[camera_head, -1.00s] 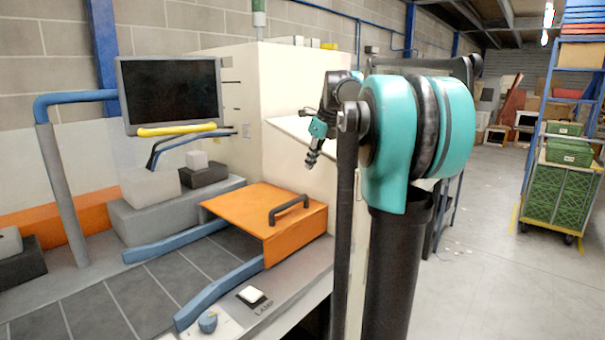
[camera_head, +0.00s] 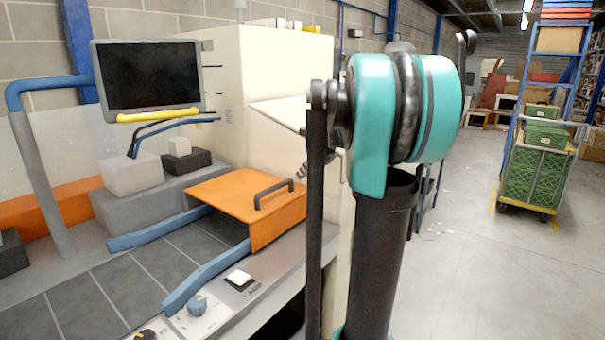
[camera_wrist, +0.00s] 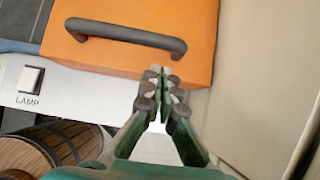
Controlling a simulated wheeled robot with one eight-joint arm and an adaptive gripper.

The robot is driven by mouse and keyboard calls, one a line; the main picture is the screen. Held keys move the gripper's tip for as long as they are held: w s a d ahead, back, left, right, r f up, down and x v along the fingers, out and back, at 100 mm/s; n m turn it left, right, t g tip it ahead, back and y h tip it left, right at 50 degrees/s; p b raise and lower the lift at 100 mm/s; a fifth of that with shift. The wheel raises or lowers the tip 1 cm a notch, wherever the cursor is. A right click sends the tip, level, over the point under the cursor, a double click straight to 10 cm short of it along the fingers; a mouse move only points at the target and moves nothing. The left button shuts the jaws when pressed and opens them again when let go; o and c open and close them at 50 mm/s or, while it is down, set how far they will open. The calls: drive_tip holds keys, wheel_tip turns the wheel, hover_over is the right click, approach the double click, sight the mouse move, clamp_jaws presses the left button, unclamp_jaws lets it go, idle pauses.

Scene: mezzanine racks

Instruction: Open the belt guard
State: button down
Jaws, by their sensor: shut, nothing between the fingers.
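The belt guard (camera_head: 225,190) is an orange cover with a dark bar handle (camera_head: 273,193) near its right edge. It lies flat over the grey belt, between two blue rails, with its front flap hanging down. In the wrist view the orange guard (camera_wrist: 200,25) fills the top, and the handle (camera_wrist: 125,35) shows at the upper left. My gripper (camera_wrist: 160,78) is shut and empty. In the head view my arm hides most of the gripper.
A panel with a white LAMP switch (camera_head: 239,278) and a blue knob (camera_head: 197,304) runs along the bench front. A monitor (camera_head: 147,76) stands behind. A pale cabinet (camera_head: 270,100) rises beyond the guard. Open floor lies right, before a cart of green crates (camera_head: 535,165).

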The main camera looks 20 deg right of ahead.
sight(286, 194)
drive_tip(key=x, duration=0.6)
drive_tip(key=shift+w+a+f, duration=0.1)
drive_tip(key=shift+w+f, duration=0.05)
drive_tip(key=shift+f, duration=0.05)
